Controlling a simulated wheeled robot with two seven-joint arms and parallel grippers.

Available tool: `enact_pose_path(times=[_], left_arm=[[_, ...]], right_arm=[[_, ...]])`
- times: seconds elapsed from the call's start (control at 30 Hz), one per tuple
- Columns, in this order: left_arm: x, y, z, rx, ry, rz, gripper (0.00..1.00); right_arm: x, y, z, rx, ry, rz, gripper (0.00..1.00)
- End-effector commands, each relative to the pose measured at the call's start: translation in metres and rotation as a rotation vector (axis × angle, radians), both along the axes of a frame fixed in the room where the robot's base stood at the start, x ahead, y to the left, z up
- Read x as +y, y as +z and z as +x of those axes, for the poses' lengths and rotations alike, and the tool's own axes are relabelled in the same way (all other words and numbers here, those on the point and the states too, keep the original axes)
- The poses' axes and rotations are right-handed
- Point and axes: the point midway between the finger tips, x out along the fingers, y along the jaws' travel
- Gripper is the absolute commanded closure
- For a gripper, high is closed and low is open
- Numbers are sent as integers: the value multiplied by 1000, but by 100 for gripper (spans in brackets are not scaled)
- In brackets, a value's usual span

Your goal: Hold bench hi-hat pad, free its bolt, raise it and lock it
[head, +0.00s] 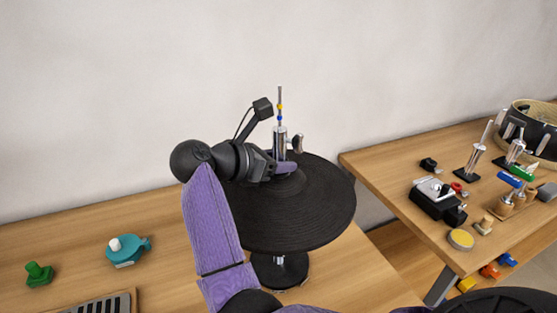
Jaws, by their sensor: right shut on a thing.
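The bench hi-hat pad (310,215) is a wide black ribbed disc on an upright stand, whose dark round base (278,272) shows below it on the bench. The bolt (297,143), with a dark end, sticks out to the right of the clutch. My right gripper (284,167) is shut at the pad's centre, at the foot of the clutch and below the bolt. Its exact contact is partly hidden. My left gripper is not in view.
On the wooden bench (75,240) lie a green knob piece (38,274), a teal clamp-like piece (127,249) and a slotted tray (105,303). A second table (390,167) at right holds a black-and-silver device (438,200), metal posts and a drum (530,128). A wall stands behind.

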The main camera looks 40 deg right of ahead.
Motion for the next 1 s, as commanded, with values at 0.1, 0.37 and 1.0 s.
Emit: enact_pose_path(times=[0.1, 0.37, 1.0], left_arm=[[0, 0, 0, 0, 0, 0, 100], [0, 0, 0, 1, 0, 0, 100], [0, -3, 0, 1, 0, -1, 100]], right_arm=[[0, 0, 0, -2, 1, 0, 100], [0, 0, 0, -3, 1, 0, 100], [22, 7, 2, -3, 5, 3, 13]])
